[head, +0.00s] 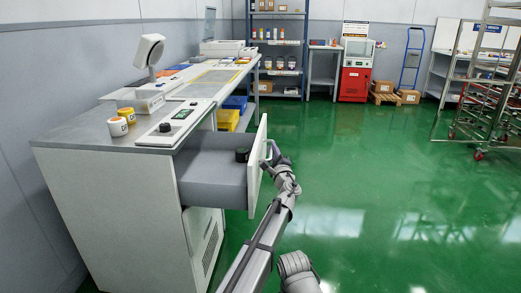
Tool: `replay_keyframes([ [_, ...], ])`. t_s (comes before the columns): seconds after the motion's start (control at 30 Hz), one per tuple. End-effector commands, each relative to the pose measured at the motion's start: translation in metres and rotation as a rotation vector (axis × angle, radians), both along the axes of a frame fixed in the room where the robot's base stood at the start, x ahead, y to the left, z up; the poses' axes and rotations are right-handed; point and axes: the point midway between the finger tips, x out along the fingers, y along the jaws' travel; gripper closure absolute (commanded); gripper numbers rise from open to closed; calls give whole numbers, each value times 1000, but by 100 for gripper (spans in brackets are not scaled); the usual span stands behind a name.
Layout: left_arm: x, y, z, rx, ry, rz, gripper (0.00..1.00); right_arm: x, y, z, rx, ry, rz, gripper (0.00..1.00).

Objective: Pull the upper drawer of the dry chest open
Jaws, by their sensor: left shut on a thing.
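The dry chest (115,215) is a white cabinet under a grey worktop on the left. Its upper drawer (210,178) stands well out to the right, with grey sides and a white front panel (257,168). My right gripper is not in view.
Two small jars (118,126) with orange and yellow colouring and a control panel (180,114) are on the worktop. Blue and yellow bins (228,119) stand beyond the drawer. The green floor (370,190) to the right is clear up to a wheeled rack (480,100).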

Motion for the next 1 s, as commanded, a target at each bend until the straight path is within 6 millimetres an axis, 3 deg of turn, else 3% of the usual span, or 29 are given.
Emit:
replay_keyframes([
  [0.2,-1,-12,0,-1,0,0,100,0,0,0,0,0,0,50],
  [0.6,-1,-13,0,-1,0,0,100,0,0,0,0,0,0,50],
  [0.63,-1,-13,0,-1,0,0,79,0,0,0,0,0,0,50],
  [0.7,-1,-12,0,-1,0,0,71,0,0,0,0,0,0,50],
  [0.87,0,-12,0,-1,0,0,53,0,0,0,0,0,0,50],
  [1.0,0,-12,0,0,0,0,53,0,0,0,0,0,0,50],
])
